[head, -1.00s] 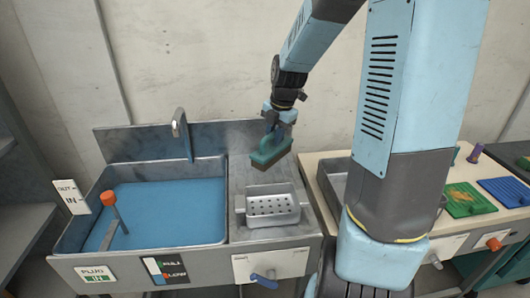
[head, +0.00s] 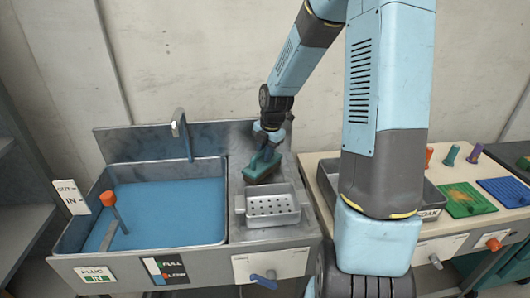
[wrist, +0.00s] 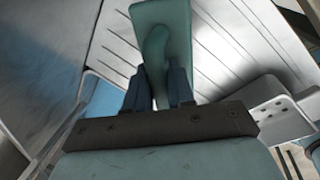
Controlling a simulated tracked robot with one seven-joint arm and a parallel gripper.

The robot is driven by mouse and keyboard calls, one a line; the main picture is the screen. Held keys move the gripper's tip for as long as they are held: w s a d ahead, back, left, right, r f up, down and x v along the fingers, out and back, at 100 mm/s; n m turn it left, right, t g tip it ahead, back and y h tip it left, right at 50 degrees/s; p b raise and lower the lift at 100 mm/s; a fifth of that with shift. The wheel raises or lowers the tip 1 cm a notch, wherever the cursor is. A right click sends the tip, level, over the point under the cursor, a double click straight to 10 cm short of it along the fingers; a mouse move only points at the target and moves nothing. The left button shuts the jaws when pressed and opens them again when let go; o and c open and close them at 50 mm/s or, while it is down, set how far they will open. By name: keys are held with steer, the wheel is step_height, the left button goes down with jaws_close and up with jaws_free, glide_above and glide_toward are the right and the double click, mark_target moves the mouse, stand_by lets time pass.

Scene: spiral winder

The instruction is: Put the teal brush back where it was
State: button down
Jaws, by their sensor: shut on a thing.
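The teal brush (head: 262,167) is in my gripper (head: 268,150), just behind the perforated tray on the metal drainboard right of the sink. In the wrist view the brush (wrist: 172,22) shows its teal back and curved handle, with the handle between the two dark fingers of my gripper (wrist: 160,88). The gripper is shut on the handle. The brush is low over the drainboard (head: 237,192); I cannot tell if it touches the surface. Its bristles are mostly hidden.
The perforated tray (head: 272,207) sits at the front of the drainboard. The sink (head: 165,215) holds blue water, with an orange-topped plug handle (head: 109,199) at left and a tap (head: 181,128) behind. A cream counter (head: 325,187) at right carries a green pad (head: 466,199) and a blue pad (head: 505,190).

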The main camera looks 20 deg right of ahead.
mark_target(270, 162)
steer(key=c, duration=1)
jaws_free()
step_height(270, 162, up, 11)
steer(key=s+d, duration=0.1)
steer(key=s, duration=0.1)
steer(key=shift+s+a+r+m+t+h, duration=0.25)
steer(key=shift+s+r+m+t, duration=0.4)
steer(key=shift+s+r+m, duration=2.55)
steer(key=shift+s+a+r+m+t+h, duration=0.15)
steer(key=shift+s+a+r+m+t, duration=0.75)
steer(key=shift+s+m, duration=4.3)
steer(key=shift+s+d+r+m+t+h, duration=0.3)
steer(key=shift+s+r+m, duration=2.25)
steer(key=shift+s+m, duration=1.65)
steer(key=shift+s, duration=0.2)
